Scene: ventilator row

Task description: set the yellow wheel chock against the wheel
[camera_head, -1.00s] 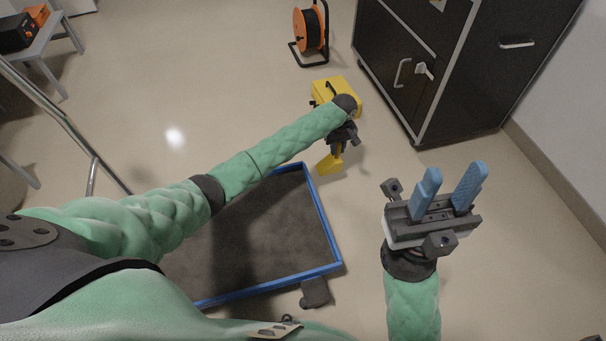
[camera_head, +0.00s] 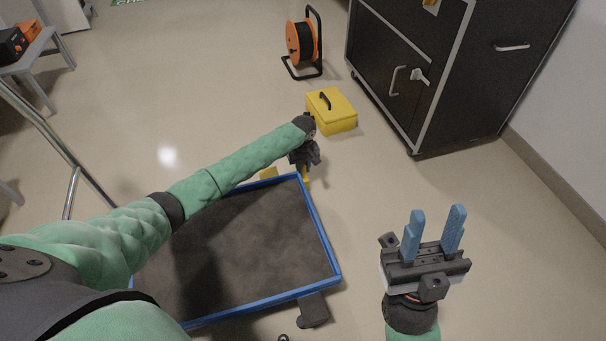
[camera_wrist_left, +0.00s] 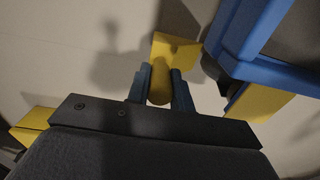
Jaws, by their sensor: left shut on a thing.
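My left gripper (camera_head: 304,163) is at the far right corner of the blue-edged cart (camera_head: 322,232). In the left wrist view its blue fingers (camera_wrist_left: 160,78) are shut on the yellow chock (camera_wrist_left: 176,50) by its rounded grip. In the head view only a little of this chock (camera_head: 306,173) shows below the gripper. A dark wheel (camera_wrist_left: 212,66) shows partly under the cart's corner, just right of the held chock. I cannot tell whether they touch. A second yellow piece (camera_wrist_left: 258,102) is on the wheel's other side. My right gripper (camera_head: 437,212) is open and empty.
A yellow toolbox (camera_head: 332,112) stands on the floor beyond my left gripper. An orange cable reel (camera_head: 302,42) and a dark cabinet (camera_head: 440,80) stand farther back.

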